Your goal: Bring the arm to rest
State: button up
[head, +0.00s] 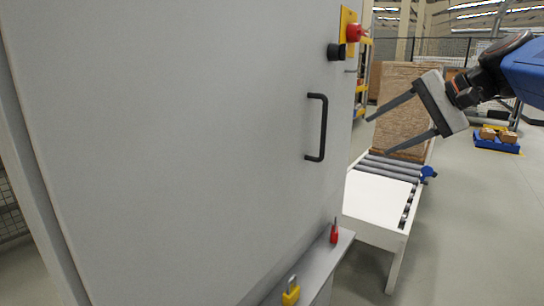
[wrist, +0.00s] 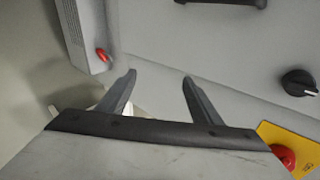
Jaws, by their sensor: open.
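My gripper (head: 378,135) is open and empty, with its two dark fingers spread apart. In the head view it hangs in the air at the right, in front of a brown board stack and to the right of the grey cabinet door. My blue arm reaches in from the right edge. In the wrist view the gripper (wrist: 158,82) shows its two fingers apart with nothing between them. The grey cabinet (wrist: 230,60) lies beyond the fingertips there.
The large grey cabinet (head: 180,140) has a black handle (head: 317,127) and a red button (head: 356,32) on yellow. A ledge (head: 310,272) holds a yellow padlock (head: 291,296) and red item (head: 334,234). A roller conveyor (head: 380,195) stands below my gripper. Floor at right is largely clear.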

jog(key=s+f+n+h, duration=0.2)
jog(key=s+f+n, duration=0.1)
jog(key=s+f, duration=0.4)
jog(key=s+d+f+n+g+h, duration=0.1)
jog(key=s+f+n+h, duration=0.1)
jog(key=s+f, duration=0.6)
jog(key=s+d+f+n+g+h, duration=0.1)
jog(key=s+f+n+h, duration=0.2)
jog(key=f, duration=1.4)
jog(key=s, duration=0.4)
jog(key=shift+s+n+h, duration=0.2)
jog(key=shift+n+h, duration=0.1)
jog(key=shift+h, duration=0.1)
